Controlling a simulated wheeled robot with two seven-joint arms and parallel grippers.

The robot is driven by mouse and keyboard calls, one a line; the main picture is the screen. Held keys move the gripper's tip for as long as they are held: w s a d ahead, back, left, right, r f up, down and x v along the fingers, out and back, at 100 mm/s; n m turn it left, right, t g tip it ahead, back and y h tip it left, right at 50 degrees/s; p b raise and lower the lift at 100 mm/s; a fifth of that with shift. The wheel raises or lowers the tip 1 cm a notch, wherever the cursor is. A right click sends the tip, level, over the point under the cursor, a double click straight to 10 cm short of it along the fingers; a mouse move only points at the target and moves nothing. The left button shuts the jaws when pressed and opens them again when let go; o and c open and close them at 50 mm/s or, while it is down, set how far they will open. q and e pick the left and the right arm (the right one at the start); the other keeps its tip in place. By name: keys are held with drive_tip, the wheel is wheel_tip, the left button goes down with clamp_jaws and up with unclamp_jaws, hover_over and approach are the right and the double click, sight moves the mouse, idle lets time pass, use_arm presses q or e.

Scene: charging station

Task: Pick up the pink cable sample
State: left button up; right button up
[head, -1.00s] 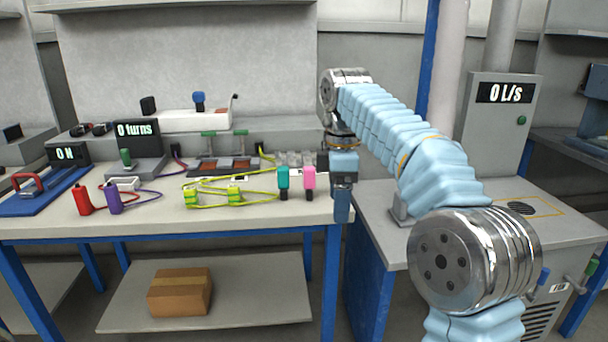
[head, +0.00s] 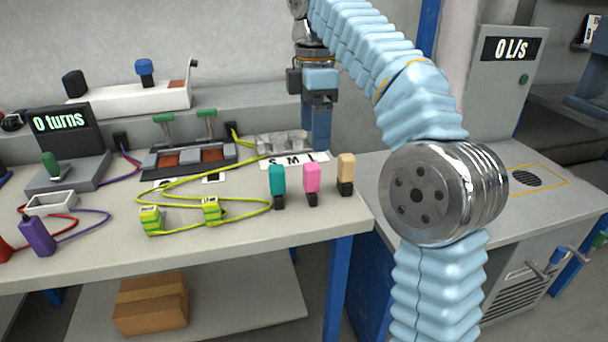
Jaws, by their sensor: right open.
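The pink cable sample (head: 311,178) stands upright on a black base near the right front of the bench. A teal sample (head: 277,180) stands to its left and a tan sample (head: 346,170) to its right. My right gripper (head: 317,138) points down behind the pink and tan samples, apart from them, over the rear part of the bench. It is open, with nothing seen between its fingers. My left gripper is not in view.
Behind the samples lies a white strip marked S M L (head: 292,160) with grey holders. Yellow cables (head: 180,196) with yellow plugs lie left of the samples. A "0 turns" display (head: 62,135) stands at the left. The bench front (head: 300,230) is clear.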

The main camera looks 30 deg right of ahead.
sight(311, 187)
drive_tip(key=f, duration=1.3)
drive_tip(key=shift+s+a+f, duration=0.1)
drive_tip(key=shift+s+a, duration=0.05)
drive_tip(key=shift+a, duration=0.15)
drive_tip(key=c, duration=1.1)
drive_tip(key=shift+c, duration=0.2)
